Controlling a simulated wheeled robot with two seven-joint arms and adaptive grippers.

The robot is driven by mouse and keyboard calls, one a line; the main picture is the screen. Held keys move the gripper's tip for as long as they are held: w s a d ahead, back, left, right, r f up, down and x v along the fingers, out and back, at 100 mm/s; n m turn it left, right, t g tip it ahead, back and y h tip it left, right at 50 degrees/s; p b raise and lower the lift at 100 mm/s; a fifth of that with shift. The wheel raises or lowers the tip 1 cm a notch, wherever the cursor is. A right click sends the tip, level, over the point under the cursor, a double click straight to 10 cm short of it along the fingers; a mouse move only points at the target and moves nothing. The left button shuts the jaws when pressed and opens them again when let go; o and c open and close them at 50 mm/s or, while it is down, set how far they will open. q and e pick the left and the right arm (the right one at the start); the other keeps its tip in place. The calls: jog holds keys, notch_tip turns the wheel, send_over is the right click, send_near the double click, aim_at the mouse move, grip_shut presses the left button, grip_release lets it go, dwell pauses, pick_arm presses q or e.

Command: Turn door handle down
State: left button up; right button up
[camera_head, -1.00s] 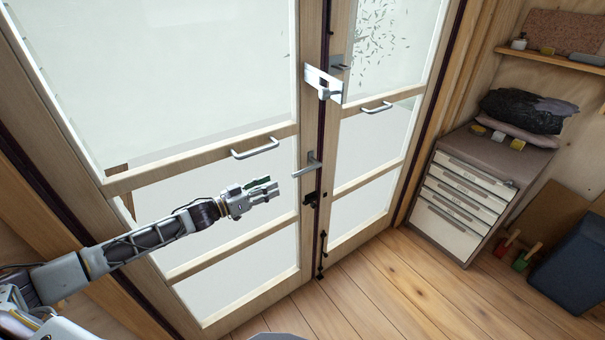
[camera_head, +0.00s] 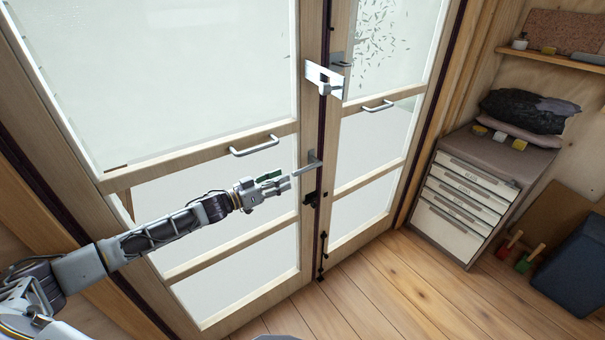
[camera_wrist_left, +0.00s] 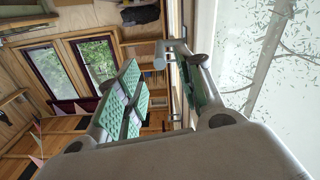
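The grey lever door handle (camera_head: 309,166) is on the left door leaf near its meeting edge, with its lever pointing left and slightly downward in the head view. My left gripper (camera_head: 280,182) is in front of the door, with its fingertips close to the free end of the lever. In the left wrist view, its two green-padded fingers (camera_wrist_left: 160,92) stand apart, and the handle (camera_wrist_left: 172,50) shows past the fingertips, nearer the right finger. Contact cannot be told. My right gripper is not in view.
A horizontal pull bar (camera_head: 254,146) sits on the left leaf above my gripper, and another pull bar (camera_head: 378,106) on the right leaf. A white latch plate (camera_head: 322,79) is above the handle. A drawer cabinet (camera_head: 471,196) stands at right. The floor before the doors is clear.

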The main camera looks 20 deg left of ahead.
aim_at(303, 172)
pick_arm(q)
jog(key=shift+b+x, duration=0.65)
jog(key=shift+x, duration=3.2)
jog(key=shift+b+x, duration=0.4)
jog(key=shift+x, duration=0.4)
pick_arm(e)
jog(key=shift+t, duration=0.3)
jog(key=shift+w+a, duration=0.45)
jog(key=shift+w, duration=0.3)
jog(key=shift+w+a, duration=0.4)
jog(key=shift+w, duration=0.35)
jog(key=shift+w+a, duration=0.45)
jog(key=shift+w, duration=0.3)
pick_arm(q)
jog(key=shift+c, duration=0.4)
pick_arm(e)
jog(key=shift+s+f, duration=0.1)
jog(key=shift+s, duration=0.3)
pick_arm(q)
jog(key=c, duration=0.7)
grip_shut()
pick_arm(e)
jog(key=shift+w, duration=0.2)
